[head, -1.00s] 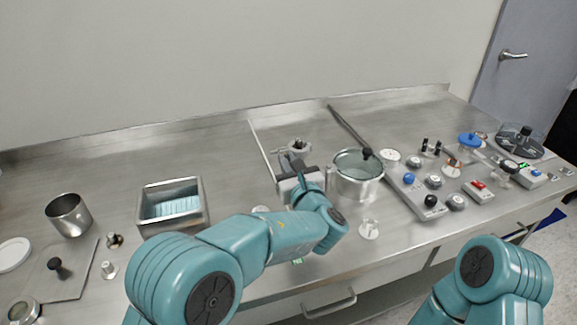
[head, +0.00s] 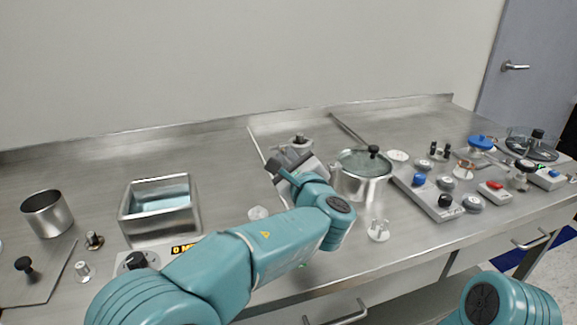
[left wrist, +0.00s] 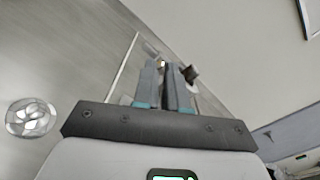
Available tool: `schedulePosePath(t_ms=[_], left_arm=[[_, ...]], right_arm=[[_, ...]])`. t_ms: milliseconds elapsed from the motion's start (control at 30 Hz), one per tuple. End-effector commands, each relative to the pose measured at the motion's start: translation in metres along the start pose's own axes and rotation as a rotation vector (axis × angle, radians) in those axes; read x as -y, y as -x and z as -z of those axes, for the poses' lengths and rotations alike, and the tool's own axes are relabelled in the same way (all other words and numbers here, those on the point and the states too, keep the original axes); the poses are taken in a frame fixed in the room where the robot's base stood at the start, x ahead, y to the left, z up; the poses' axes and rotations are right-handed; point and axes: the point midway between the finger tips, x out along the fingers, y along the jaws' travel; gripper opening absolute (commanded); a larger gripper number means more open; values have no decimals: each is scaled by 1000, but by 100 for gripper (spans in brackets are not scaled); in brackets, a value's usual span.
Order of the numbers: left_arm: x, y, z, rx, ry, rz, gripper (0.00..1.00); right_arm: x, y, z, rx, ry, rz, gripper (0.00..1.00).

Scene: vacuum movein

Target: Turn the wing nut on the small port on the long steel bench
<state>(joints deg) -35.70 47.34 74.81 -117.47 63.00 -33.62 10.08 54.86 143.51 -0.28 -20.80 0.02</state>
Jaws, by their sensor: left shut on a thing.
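The small port (head: 301,142), a small round steel fitting, stands on the long steel bench (head: 232,150) near the middle of the head view. My left gripper (head: 290,152) reaches it from the front, with its jaws tilted. The left gripper is shut on the wing nut, which the fingers mostly hide. My right gripper is out of view; only part of my right arm shows at lower right.
A lidded glass-topped pot (head: 361,182) stands close to the right of my left gripper. A steel bin (head: 160,222) and a cup (head: 46,212) are on the left. A panel with knobs (head: 425,195) is on the right. The bench behind the port is clear.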

Motion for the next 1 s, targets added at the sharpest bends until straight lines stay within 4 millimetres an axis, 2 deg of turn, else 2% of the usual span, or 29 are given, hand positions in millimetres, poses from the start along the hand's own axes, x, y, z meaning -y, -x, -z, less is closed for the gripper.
schedulePosePath(t_ms=[467,500,533,1000], left_arm=[[0,0,1,-2,17,-2,0],[0,0,1,-2,17,-2,15],[0,0,1,-2,16,-2,20],[0,1,0,0,16,-1,20]], right_arm=[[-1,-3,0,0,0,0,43],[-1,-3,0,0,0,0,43],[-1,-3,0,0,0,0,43],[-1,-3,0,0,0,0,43]])
